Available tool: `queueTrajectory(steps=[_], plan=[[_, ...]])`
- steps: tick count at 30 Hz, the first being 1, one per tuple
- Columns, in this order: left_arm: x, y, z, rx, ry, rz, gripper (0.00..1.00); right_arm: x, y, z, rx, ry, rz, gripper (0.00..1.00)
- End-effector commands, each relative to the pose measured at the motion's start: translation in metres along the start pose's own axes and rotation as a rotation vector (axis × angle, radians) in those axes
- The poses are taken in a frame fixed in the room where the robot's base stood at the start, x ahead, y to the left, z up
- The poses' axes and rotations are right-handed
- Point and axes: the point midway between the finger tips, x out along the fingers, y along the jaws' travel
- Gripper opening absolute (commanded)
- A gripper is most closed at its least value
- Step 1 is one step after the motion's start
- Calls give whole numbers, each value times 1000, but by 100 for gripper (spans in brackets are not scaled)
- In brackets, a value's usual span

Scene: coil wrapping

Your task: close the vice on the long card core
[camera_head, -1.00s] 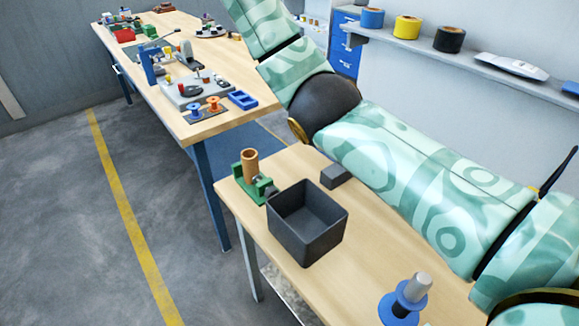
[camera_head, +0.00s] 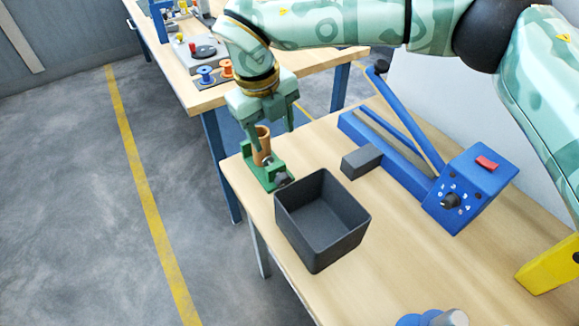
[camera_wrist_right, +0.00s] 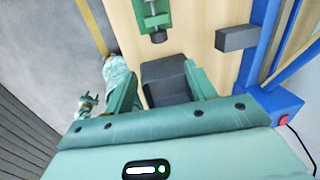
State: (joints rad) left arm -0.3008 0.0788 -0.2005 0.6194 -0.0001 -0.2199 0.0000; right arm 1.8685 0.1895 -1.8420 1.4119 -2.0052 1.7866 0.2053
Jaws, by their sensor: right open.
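The green vice (camera_head: 272,182) stands at the far left corner of the near bench, with a dark knob on its near end. The brown card core (camera_head: 263,150) stands upright in it; I cannot tell whether the jaws touch it. In the right wrist view the vice (camera_wrist_right: 153,14) is at the top edge, beyond the open fingers (camera_wrist_right: 160,72). A small teal gripper, apparently my left (camera_wrist_right: 88,103), is low in the distance there.
A dark open bin (camera_head: 322,222) stands just in front of the vice. A grey block (camera_head: 361,161) and a blue lever machine (camera_head: 462,190) stand to the right. A blue spool (camera_head: 412,320) is at the bottom edge.

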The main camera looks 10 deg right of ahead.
Motion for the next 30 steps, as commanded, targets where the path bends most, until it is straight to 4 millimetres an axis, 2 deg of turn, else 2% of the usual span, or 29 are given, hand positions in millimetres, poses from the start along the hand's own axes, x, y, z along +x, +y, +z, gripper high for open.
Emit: queueTrajectory(steps=[5, 12, 18, 24, 30], plan=[[5, 0, 8, 1, -13, 1, 45, 25, 1, -1, 10, 8, 4, 56], [17, 1, 8, 1, -16, 3, 45, 87, 2, -2, 9, 11, 6, 56], [25, 1, 8, 1, -18, 4, 45, 133, 2, -2, 9, 8, 5, 56], [30, 2, 9, 0, -20, 5, 45, 157, 2, -2, 8, 6, 4, 56], [31, 2, 9, 0, -20, 5, 45, 162, 2, -2, 8, 5, 4, 56]])
